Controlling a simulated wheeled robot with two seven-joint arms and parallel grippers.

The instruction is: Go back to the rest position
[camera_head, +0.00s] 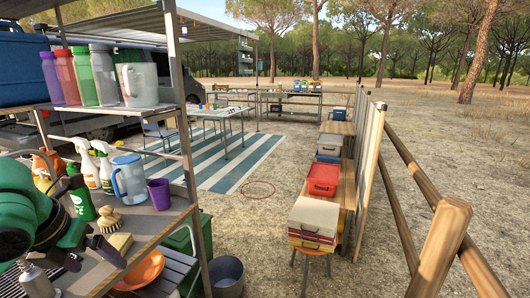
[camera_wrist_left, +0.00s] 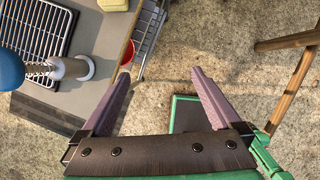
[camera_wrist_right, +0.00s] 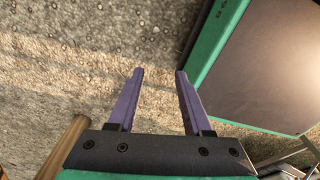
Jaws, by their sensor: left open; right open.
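In the head view my left arm comes in from the left edge over the near end of the shelf counter (camera_head: 160,220). My left gripper (camera_head: 108,252) is near a yellow sponge (camera_head: 120,242) and an orange bowl (camera_head: 140,270), holding nothing that I can see. In the left wrist view my left gripper (camera_wrist_left: 160,75) has its two fingers spread, with ground and the counter's edge beyond them. My right gripper (camera_wrist_right: 160,72) shows only in the right wrist view. Its fingers are apart and empty, above bare ground.
The counter holds spray bottles (camera_head: 104,167), a blue pitcher (camera_head: 130,180), a purple cup (camera_head: 159,193) and a brush (camera_head: 109,219). A grey bucket (camera_head: 227,276) stands beside it. Stacked boxes (camera_head: 314,222) and a wooden fence (camera_head: 440,245) line the right. Open ground lies between.

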